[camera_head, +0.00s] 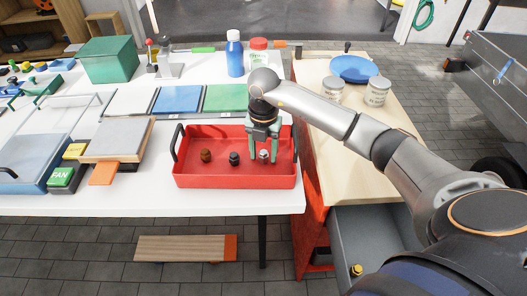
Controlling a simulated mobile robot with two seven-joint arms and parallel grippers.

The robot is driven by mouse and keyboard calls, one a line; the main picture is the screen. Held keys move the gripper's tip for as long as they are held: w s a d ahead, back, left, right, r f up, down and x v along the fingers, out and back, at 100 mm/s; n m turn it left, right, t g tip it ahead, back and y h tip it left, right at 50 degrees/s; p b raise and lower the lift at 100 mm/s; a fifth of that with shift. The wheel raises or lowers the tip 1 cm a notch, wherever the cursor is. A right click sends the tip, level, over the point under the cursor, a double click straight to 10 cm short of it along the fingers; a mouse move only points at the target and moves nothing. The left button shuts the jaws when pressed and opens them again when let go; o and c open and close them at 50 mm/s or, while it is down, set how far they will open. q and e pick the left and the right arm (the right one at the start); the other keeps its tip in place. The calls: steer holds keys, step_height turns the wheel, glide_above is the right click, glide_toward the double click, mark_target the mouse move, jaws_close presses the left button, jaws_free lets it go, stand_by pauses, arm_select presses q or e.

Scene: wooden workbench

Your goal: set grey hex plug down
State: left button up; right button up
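The grey hex plug (264,155) is small and silvery. It is in the right part of the red tray (235,180), between the green fingers of my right gripper (263,158). The fingers point down into the tray and stand apart, with a narrow gap showing on each side of the plug. The plug appears to rest on the tray floor, though its underside is hard to make out. A dark plug (234,158) and a brown plug (206,156) stand in the tray to the left. My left gripper is not in view.
The tray's raised walls and black handle (177,143) surround the plugs. Left of it are a wooden-framed panel (118,140) and a green FAN block (62,178). Behind stand a blue bottle (234,55) and a green box (108,60). An open drawer (375,235) is at lower right.

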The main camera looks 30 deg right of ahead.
mark_target(264, 152)
steer(key=shift+o, duration=0.5)
steer(key=shift+r, duration=0.1)
step_height(264, 152, up, 12)
steer(key=p, duration=0.1)
